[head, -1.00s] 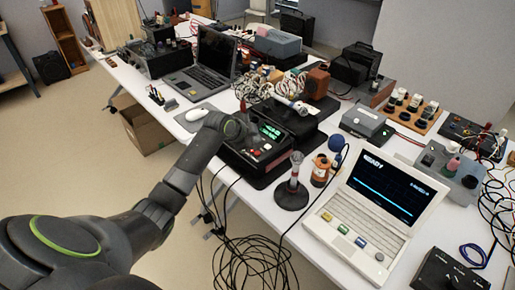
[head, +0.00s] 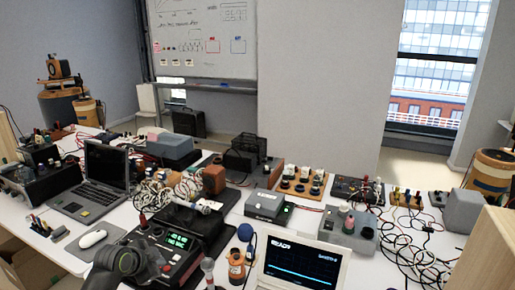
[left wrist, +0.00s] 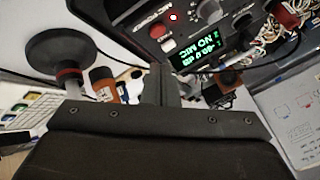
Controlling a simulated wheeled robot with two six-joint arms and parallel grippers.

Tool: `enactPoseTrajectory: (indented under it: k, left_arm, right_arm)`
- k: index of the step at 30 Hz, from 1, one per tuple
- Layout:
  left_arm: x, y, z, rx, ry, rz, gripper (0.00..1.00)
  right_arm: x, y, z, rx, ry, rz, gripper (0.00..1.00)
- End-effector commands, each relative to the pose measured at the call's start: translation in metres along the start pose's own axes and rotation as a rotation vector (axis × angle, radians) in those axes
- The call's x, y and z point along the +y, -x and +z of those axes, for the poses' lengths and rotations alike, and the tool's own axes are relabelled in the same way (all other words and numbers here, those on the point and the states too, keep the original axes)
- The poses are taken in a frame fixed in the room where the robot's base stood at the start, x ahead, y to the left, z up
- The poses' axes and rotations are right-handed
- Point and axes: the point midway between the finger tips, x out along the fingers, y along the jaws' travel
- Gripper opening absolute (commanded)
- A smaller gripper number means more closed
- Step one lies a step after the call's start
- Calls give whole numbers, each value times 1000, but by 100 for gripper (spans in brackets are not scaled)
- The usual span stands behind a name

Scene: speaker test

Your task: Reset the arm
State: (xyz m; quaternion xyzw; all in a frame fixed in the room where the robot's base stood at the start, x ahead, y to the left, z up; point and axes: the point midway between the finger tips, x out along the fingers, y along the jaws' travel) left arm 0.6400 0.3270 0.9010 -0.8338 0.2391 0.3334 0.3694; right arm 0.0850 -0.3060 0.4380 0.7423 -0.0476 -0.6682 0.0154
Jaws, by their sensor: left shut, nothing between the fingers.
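My left gripper (left wrist: 162,85) is shut and empty in the left wrist view, its fingers pointing toward the black test box (left wrist: 205,20) with the green display. In the head view my left arm (head: 125,262) comes up at the lower left, in front of the same test box (head: 180,262); its fingertips are hard to make out there. The display reads "NO MIC" in the wrist view, and a red light glows near it. A microphone stand with a round black base (left wrist: 58,52) is at the upper left of the wrist view. My right gripper is in no view.
A white table holds a dark laptop (head: 104,170), a mouse (head: 93,238), a white laptop reading "READY" (head: 300,265), an orange-labelled bottle (head: 236,266), and a grey box (head: 265,204). Cables tangle at the right. A whiteboard (head: 205,30) hangs behind.

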Motion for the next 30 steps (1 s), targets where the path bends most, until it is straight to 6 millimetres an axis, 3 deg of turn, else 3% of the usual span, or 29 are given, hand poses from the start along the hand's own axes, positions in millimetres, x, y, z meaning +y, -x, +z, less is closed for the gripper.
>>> enactPoseTrajectory:
  k: [3,8,15,21,30]
  left_arm:
    - [55,7,29,-56,83,36,0]
    - [121,30,64,-142,220,58,0]
    - [205,86,110,-277,453,46,0]
    - [254,142,138,-384,647,1,0]
    - [292,205,159,-492,850,-78,0]
  right_arm:
    - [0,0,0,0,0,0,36]
    - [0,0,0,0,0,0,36]
    - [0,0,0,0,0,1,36]
    - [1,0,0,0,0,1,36]
    - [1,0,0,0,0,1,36]
